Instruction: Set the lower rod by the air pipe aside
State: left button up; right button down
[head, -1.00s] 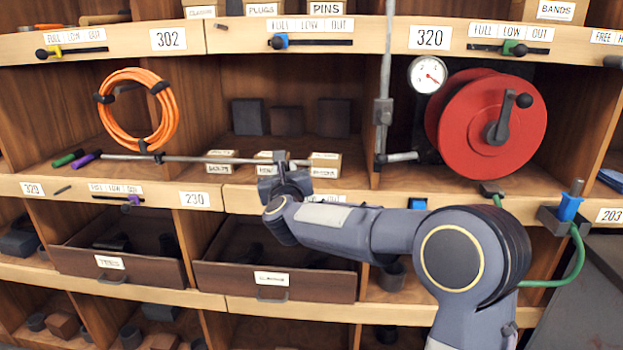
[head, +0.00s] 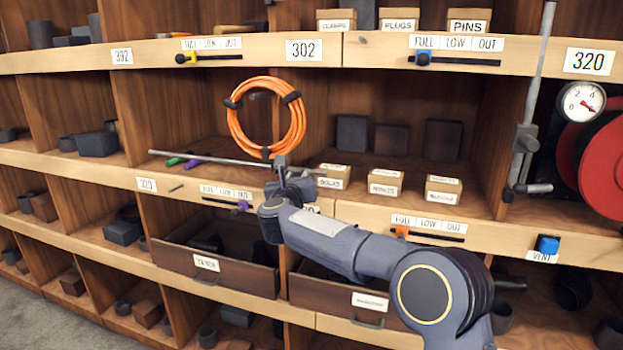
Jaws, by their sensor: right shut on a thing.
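A thin grey rod (head: 222,161) lies nearly level along the front of the middle shelf, below the orange hose. My right gripper (head: 282,168) is shut on it near its right end, left of the small labelled boxes. The rod's left end reaches past the purple and green handles. I cannot tell whether it touches the shelf. The upright air pipe (head: 538,75) stands at the right, well apart from the rod, with a short grey stub (head: 535,188) at its foot. My left gripper is not in view.
The orange hose coil (head: 235,125) hangs just above the rod. Several small boxes (head: 385,183) stand on the shelf to the right. A gauge (head: 581,102) and red reel (head: 603,165) are beyond the pipe.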

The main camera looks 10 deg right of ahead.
jog(key=shift+w+a, duration=0.15)
jog(key=shift+a, duration=0.1)
jog(key=c, duration=1.2)
grip_release()
jog(key=shift+o, duration=0.2)
jog(key=b+v, duration=0.2)
jog(key=v, duration=0.6)
jog(key=shift+r, duration=0.15)
